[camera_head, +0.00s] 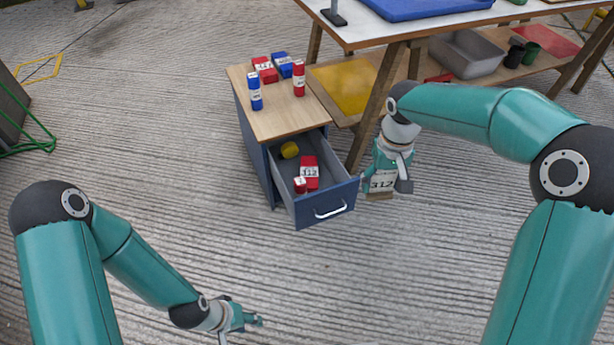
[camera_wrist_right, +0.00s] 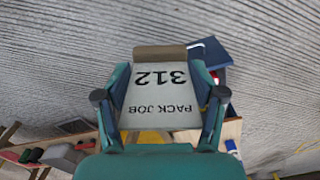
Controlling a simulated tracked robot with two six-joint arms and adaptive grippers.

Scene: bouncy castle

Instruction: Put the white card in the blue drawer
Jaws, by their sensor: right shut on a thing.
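The blue drawer (camera_head: 325,208) stands pulled open from the blue cabinet (camera_head: 250,135). Inside it lie a yellow cylinder (camera_head: 290,150), a red box with a white label (camera_head: 309,172) and a small red item (camera_head: 300,185). My right gripper (camera_head: 391,176) is shut on the white card (camera_head: 381,184), just right of the drawer front and apart from it. In the right wrist view the card (camera_wrist_right: 160,100) reads "312 PACK JOB" upside down and has a brown strip at its far end. My left gripper (camera_head: 248,319) is low, in front of the cabinet; its finger opening is unclear.
On the cabinet top stand blue and red bottles (camera_head: 255,92) and lie red and blue boxes (camera_head: 265,69). A workbench (camera_head: 365,32) with a lower shelf, grey tub (camera_head: 466,53) and yellow mat (camera_head: 345,86) is behind right. The floor in front is clear.

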